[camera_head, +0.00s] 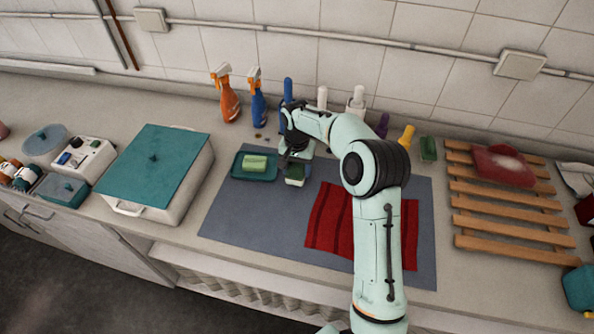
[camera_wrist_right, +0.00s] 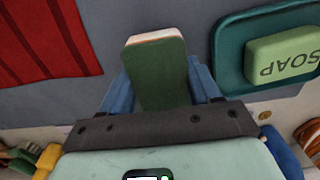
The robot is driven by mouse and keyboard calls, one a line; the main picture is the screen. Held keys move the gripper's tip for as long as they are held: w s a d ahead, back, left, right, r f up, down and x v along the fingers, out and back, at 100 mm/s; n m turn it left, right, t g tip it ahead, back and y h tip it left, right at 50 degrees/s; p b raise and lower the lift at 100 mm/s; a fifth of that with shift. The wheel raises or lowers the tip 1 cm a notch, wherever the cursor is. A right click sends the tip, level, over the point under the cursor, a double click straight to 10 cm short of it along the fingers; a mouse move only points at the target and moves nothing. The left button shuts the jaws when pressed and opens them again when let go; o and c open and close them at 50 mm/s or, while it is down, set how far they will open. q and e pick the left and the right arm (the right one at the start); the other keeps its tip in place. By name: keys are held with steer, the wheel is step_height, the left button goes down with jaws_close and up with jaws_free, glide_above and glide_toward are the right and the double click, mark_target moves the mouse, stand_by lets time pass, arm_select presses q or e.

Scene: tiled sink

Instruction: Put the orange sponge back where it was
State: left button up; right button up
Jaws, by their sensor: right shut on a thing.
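My right gripper (camera_head: 294,160) is shut on a sponge (camera_head: 296,175) just right of the soap dish. In the right wrist view the sponge (camera_wrist_right: 158,72) sits between the two blue fingers (camera_wrist_right: 160,88). Its broad face is dark green and its far edge is pale with a faint orange tint, so an orange body is mostly hidden. It is over the grey mat (camera_head: 240,215); I cannot tell whether it touches the mat. My left gripper is not in view.
A teal dish (camera_head: 238,176) with green soap (camera_head: 254,164) is close left of the sponge. A red cloth (camera_head: 325,222) lies on the mat to the right. Bottles (camera_head: 258,100) stand behind. A green sponge (camera_head: 428,149) lies by the wooden rack (camera_head: 490,215); a lidded box (camera_head: 160,205) is left.

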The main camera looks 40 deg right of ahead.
mark_target(297, 168)
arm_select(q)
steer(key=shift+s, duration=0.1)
arm_select(e)
steer(key=shift+f, duration=0.5)
steer(key=shift+f, duration=0.25)
steer(key=o, duration=0.9)
steer(key=shift+o, duration=0.2)
steer(key=shift+r, duration=0.1)
step_height(297, 168, up, 12)
steer(key=shift+f+p, duration=0.25)
steer(key=shift+p, duration=0.45)
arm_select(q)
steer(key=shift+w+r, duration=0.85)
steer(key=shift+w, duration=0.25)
arm_select(e)
steer(key=shift+r, duration=0.4)
